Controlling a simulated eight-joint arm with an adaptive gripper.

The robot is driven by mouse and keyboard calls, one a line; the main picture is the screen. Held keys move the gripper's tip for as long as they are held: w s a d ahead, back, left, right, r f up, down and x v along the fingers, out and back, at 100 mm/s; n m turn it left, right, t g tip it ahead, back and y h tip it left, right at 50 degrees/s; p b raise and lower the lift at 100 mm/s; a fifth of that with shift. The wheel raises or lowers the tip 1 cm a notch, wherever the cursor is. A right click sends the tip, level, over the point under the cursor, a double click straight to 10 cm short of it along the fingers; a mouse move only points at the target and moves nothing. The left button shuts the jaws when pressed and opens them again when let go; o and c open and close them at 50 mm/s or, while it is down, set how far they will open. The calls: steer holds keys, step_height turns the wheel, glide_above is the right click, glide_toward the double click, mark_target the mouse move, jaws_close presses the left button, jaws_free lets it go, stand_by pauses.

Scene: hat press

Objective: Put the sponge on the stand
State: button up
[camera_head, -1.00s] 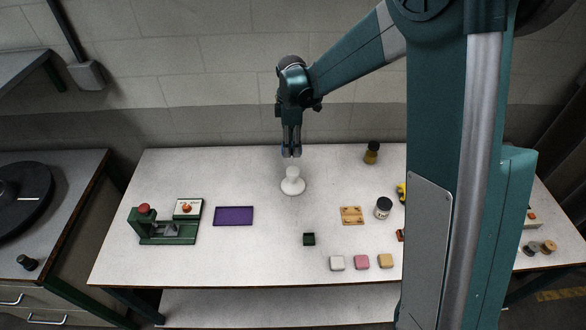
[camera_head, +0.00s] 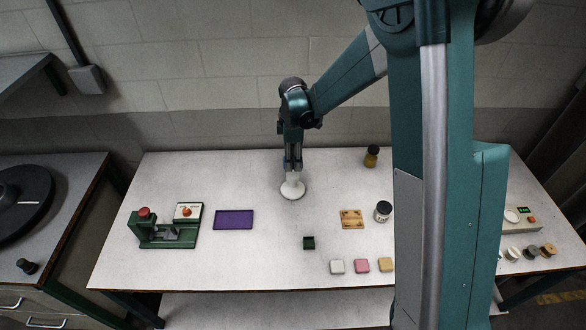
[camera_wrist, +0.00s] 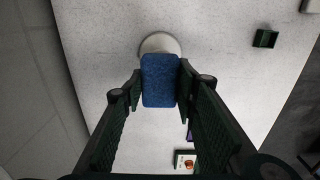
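The blue sponge (camera_wrist: 160,82) is between the two fingertips of my gripper (camera_wrist: 161,84) in the wrist view, and both fingers press against its sides. The white stand (camera_head: 292,189) is on the table directly below my gripper (camera_head: 292,166) in the head view. In the wrist view the round stand (camera_wrist: 160,43) shows past the sponge's far end, with the rest of it hidden. The sponge is at the top of the stand; I cannot tell whether they touch.
A purple mat (camera_head: 234,219) and a green press (camera_head: 162,233) are to the left. A wooden plate (camera_head: 352,219), a jar (camera_head: 383,211) and a dark-yellow bottle (camera_head: 371,156) are to the right. A small green box (camera_head: 309,243) and several blocks (camera_head: 361,265) are in front.

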mark_target(293, 174)
steer(key=shift+f, duration=0.45)
steer(key=shift+f, duration=1.9)
steer(key=shift+f, duration=0.15)
steer(key=o, duration=0.6)
steer(key=shift+c, duration=0.2)
steer(key=shift+r, duration=6.2)
